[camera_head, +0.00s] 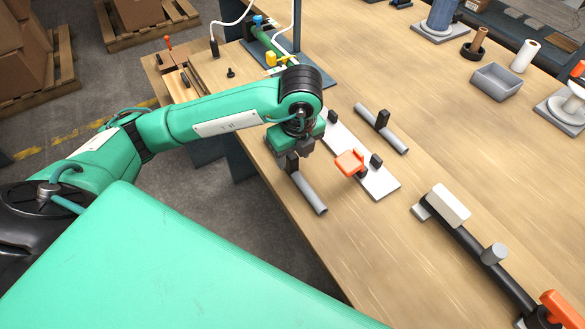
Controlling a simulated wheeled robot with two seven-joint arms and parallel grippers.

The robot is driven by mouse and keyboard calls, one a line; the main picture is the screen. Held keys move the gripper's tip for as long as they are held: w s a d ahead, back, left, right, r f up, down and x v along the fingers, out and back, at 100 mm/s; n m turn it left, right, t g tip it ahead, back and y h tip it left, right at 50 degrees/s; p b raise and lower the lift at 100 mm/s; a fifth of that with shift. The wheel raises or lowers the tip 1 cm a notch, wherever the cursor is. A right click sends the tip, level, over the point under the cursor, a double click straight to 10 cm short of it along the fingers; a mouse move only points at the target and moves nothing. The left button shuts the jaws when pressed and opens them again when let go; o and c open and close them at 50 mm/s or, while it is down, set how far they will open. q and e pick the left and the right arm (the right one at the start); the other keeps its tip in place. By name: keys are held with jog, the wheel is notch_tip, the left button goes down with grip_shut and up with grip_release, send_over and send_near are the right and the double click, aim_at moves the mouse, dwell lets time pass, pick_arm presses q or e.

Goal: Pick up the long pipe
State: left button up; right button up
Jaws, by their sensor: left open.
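Two grey pipes lie on the wooden workbench. One grey pipe (312,195) is at the bench's near-left edge, directly below my left gripper. Its far end is hidden behind the gripper. I cannot tell for certain which is the longer one. My left gripper (298,156) is open and points down at the near pipe, by a dark block there. I cannot tell whether it touches. My right gripper is not in view.
A white plate (382,186) with an orange clamp (350,162) and black blocks lies between the two pipes. A dark bar assembly (465,240) lies at the lower right. A grey bin (496,82) stands farther back. Bare bench separates the right-hand pipe from these.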

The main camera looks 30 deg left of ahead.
aim_at(292, 164)
pick_arm(q)
jog(key=shift+w+a+f+p, duration=0.1)
jog(key=shift+a+f+p, duration=0.05)
jog(key=shift+f, duration=1.05)
jog(key=shift+w+a+f+p, duration=0.1)
jog(key=shift+a+f+p, duration=0.05)
jog(key=shift+f, duration=1)
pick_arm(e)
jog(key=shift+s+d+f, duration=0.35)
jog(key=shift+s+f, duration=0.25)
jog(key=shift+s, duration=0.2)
pick_arm(q)
grip_shut()
jog(key=shift+r, duration=0.15)
